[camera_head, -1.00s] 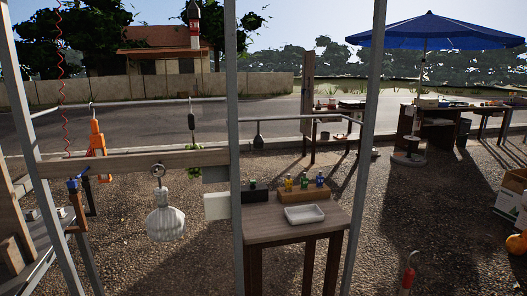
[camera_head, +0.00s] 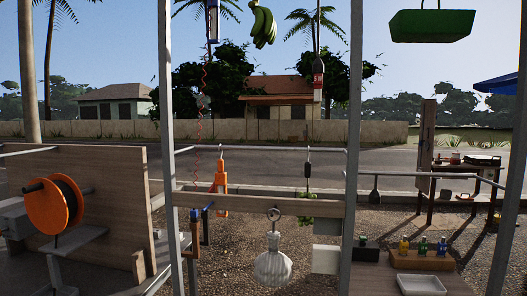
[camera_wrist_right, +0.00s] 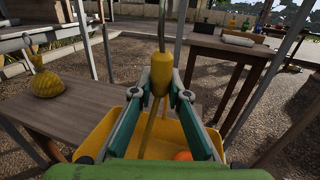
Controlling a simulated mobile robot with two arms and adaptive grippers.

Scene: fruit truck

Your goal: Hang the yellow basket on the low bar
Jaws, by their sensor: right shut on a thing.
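In the right wrist view my right gripper (camera_wrist_right: 161,92) is shut on the yellow handle grip of the yellow basket (camera_wrist_right: 92,143). A thin rod rises from the grip, its top cut off by the frame. The basket hangs below the fingers, with an orange fruit (camera_wrist_right: 183,156) inside; the gripper hides much of it. In the head view thin metal bars run between the posts at mid height: one in the middle (camera_head: 260,149) and one at the right (camera_head: 400,174). I cannot tell which is the low bar. My left gripper shows in neither view.
Upright posts (camera_head: 353,120) frame the stall. A green basket (camera_head: 432,25) and bananas (camera_head: 263,28) hang high. A white bulb-shaped thing (camera_head: 273,262) hangs from a wooden beam (camera_head: 240,200). In the wrist view a wooden table (camera_wrist_right: 60,115) holds a yellow ribbed object (camera_wrist_right: 45,83).

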